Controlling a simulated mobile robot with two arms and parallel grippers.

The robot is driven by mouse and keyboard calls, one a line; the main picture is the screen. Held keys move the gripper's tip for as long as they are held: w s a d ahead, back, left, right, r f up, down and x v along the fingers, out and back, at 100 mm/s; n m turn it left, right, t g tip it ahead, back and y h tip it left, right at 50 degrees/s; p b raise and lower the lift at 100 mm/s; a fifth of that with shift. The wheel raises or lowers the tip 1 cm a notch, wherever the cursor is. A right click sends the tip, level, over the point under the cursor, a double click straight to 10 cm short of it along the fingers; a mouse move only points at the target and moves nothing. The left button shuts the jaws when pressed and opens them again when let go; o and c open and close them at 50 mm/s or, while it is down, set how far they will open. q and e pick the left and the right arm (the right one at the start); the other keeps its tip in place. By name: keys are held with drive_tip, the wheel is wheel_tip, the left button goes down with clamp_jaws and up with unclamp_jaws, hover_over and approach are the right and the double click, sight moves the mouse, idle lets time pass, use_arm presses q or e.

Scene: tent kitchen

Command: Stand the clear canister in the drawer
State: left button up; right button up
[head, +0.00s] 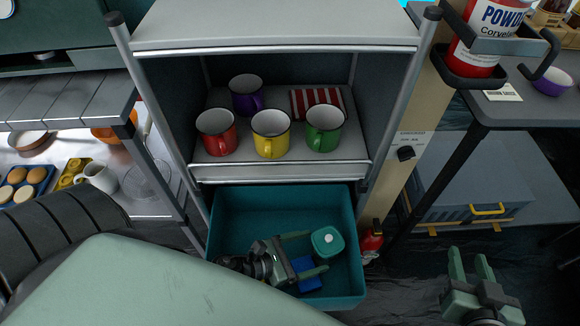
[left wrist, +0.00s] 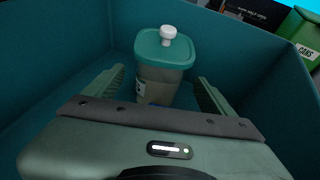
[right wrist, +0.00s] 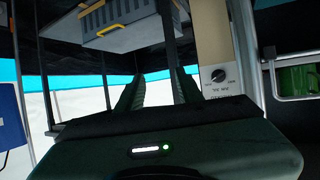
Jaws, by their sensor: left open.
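The clear canister has a teal lid with a white knob (head: 327,242) and stands upright in the teal drawer (head: 232,222), toward its right side. In the left wrist view the canister (left wrist: 160,84) shows its see-through body and part of a label, between and just beyond my fingers. My left gripper (head: 308,255) is open inside the drawer, its fingers pointing at the canister. Whether the fingers touch it I cannot tell. My right gripper (head: 470,265) is outside the drawer at the right, its fingers apart and empty; it also shows in the right wrist view (right wrist: 158,92).
A blue item (head: 306,275) lies in the drawer by my left gripper. Red (head: 216,133), yellow (head: 270,133) and green (head: 324,128) mugs stand on the shelf above. A red-and-white powder container (head: 482,40) hangs in a rack at upper right. The drawer's left part looks clear.

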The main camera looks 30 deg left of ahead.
use_arm(q)
drive_tip(key=v, duration=0.7)
use_arm(e)
drive_tip(key=shift+s+d+f+g+h, duration=0.3)
drive_tip(key=shift+s+f+g, duration=0.3)
drive_tip(key=shift+f, duration=0.25)
